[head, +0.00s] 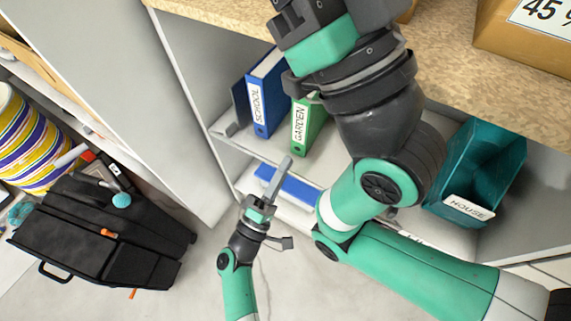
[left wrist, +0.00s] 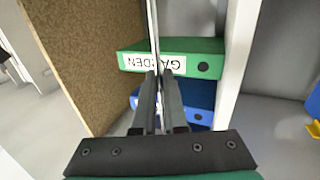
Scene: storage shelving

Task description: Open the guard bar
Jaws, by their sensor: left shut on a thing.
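The guard bar (head: 279,176) is a thin grey bar at the front of the open shelf, in the middle of the head view. My left gripper (head: 265,201) is shut on it, and the bar sticks out past the fingers toward the shelf. In the left wrist view the bar (left wrist: 153,35) runs up from between the closed fingertips (left wrist: 158,78), in front of the green binder. Its far end and its mount cannot be made out. My right arm fills the upper right of the head view; its fingers are outside the picture.
A blue SCHOOL binder (head: 262,92) and a green GARDEN binder (head: 305,122) stand on the shelf. A teal HOUSE bin (head: 480,165) is at right. A black case (head: 100,235) lies on the left. A blue item (head: 288,188) lies below the binders.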

